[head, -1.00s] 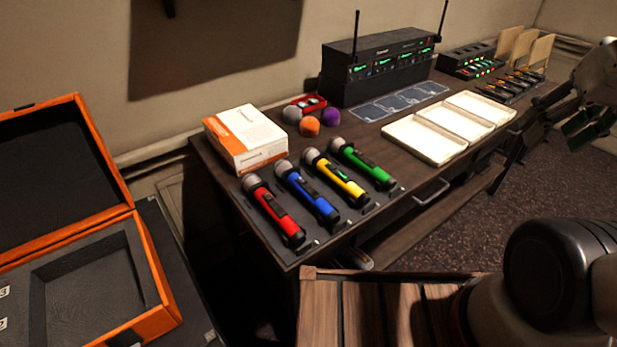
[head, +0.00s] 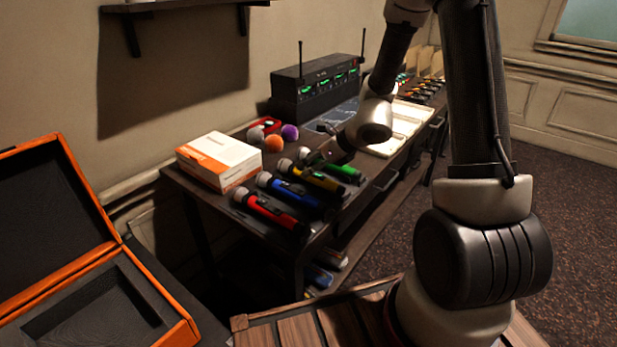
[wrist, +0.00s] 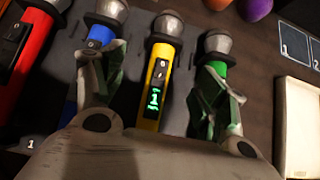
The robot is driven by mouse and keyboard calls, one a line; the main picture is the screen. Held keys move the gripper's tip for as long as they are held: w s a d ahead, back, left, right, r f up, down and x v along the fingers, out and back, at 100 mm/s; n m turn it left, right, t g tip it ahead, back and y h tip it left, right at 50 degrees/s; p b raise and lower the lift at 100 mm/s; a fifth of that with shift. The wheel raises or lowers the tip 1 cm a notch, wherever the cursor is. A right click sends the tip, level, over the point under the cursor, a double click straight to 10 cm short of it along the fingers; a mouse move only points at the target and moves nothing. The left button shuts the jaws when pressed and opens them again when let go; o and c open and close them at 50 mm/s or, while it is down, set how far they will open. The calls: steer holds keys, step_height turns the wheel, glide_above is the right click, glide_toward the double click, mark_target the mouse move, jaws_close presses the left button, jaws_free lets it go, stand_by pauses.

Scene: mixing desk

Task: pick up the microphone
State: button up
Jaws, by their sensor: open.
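Red (head: 270,212), blue (head: 297,194), yellow (head: 318,180) and green (head: 345,171) microphones lie side by side at the near end of the desk. The task does not say which one is meant. In the wrist view my gripper (wrist: 158,90) is open, with the lit yellow microphone (wrist: 157,85) between its fingers and no visible grip on it. The left finger partly covers the blue microphone (wrist: 99,38); the right finger partly covers the green microphone (wrist: 216,55). In the head view my arm hides part of the desk behind the microphones.
A white and orange box (head: 218,160) stands left of the microphones. Orange (head: 273,144) and purple (head: 290,132) foam balls lie behind them. A receiver unit with antennas (head: 317,85) stands further back. An open orange case (head: 165,315) is at the left.

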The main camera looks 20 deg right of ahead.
mark_target(306, 168)
steer(key=x, duration=0.6)
steer(key=shift+w+f, duration=0.3)
steer(key=shift+f, duration=0.05)
steer(key=c, duration=1.4)
steer(key=shift+o, duration=0.2)
steer(key=shift+r, duration=0.1)
